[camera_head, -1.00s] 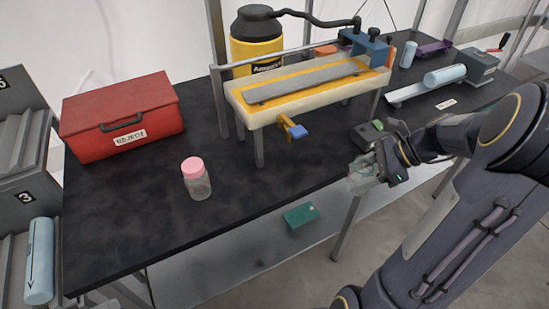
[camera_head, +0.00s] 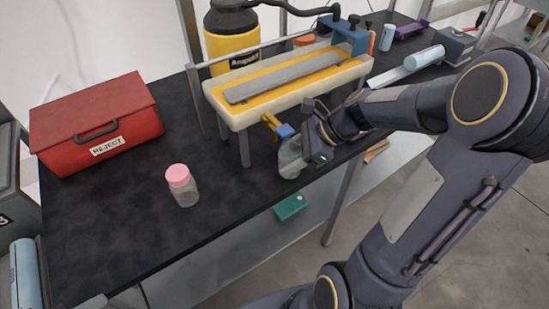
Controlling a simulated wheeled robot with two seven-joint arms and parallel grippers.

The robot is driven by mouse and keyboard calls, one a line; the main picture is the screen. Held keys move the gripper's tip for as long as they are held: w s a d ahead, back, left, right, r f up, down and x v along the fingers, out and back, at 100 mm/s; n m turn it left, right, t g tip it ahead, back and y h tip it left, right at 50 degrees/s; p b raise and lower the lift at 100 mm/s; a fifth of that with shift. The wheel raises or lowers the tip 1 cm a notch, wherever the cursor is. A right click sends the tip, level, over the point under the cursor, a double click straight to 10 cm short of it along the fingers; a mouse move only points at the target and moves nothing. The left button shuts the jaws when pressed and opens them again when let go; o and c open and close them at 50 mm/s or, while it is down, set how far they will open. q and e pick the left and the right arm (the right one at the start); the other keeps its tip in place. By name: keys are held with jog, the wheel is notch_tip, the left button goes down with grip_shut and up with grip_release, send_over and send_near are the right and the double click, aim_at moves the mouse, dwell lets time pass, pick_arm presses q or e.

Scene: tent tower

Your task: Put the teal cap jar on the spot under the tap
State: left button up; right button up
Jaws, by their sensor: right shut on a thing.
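My right gripper (camera_head: 300,155) is shut on a clear jar (camera_head: 290,160) at the front edge of the black table, just below and beside the tap. The jar's cap is not clearly visible; the gripper covers part of the jar. The tap (camera_head: 284,130), yellow with a blue end, sticks out from the front of the raised white trough. The spot under the tap is hidden or cannot be made out behind the jar and gripper. My left gripper is not in view.
A pink-capped jar (camera_head: 182,186) stands left of the tap. A red REJECT box (camera_head: 95,125) is at the back left. The trough (camera_head: 285,90) stands on legs, with a yellow tank (camera_head: 231,42) behind. A green box (camera_head: 290,206) sits on the lower shelf. The left-front tabletop is clear.

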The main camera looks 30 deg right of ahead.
aim_at(279, 153)
jog(key=a, duration=0.1)
jog(key=w+a, duration=0.2)
jog(key=shift+a, duration=0.35)
jog(key=shift+d+f, duration=0.1)
jog(key=shift+f, duration=0.65)
jog(key=shift+s, duration=0.1)
jog(key=shift+f, duration=0.2)
jog(key=o, duration=1)
jog(key=shift+r, duration=0.1)
jog(key=shift+o, duration=0.2)
